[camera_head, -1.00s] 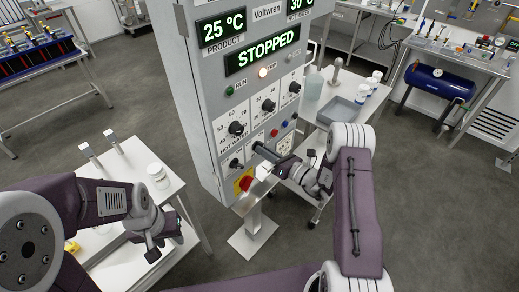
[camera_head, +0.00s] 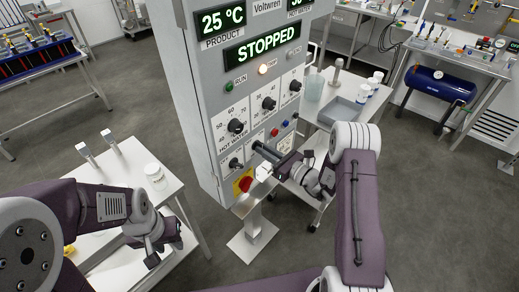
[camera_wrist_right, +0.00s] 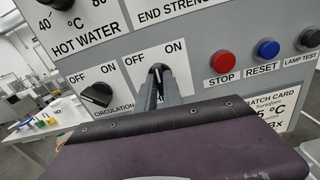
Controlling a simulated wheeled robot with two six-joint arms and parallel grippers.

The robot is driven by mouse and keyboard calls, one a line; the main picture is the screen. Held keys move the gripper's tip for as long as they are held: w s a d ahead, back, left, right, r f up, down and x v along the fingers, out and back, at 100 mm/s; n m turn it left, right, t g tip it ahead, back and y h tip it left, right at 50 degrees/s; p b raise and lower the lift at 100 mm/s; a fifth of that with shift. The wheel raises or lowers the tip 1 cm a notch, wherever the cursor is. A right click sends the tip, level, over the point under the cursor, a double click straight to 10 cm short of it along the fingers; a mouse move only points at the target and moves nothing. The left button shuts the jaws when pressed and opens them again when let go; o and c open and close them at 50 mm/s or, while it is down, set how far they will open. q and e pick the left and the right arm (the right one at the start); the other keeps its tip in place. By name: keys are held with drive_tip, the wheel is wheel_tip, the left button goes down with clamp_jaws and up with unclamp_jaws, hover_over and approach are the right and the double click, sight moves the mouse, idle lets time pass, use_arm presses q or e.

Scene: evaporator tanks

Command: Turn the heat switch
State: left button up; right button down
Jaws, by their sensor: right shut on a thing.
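The grey control panel (camera_head: 212,150) carries a lit STOPPED display (camera_head: 262,46). A black rotary switch (camera_wrist_right: 158,72) with OFF and ON marks shows in the right wrist view; its knob stands about upright and its lower label is hidden by my gripper. My right gripper (camera_wrist_right: 159,88) has its two fingers on this knob, shut on it. In the head view the right gripper (camera_head: 257,147) reaches the panel's lower part. The CIRCULATION switch (camera_wrist_right: 97,95) is just left of it, turned towards OFF. My left gripper (camera_head: 150,248) hangs over the white table, its jaws unclear.
Red STOP (camera_wrist_right: 223,62) and blue RESET (camera_wrist_right: 268,49) buttons are right of the gripper. A red knob on a yellow plate (camera_head: 244,184) sits low on the panel. Grey floor is open at right.

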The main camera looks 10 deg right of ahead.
drive_tip(key=shift+f, duration=0.1)
drive_tip(key=shift+n+b, duration=0.8)
drive_tip(key=shift+n, duration=0.3)
drive_tip(key=shift+n+b, duration=0.95)
drive_tip(key=shift+n, duration=0.05)
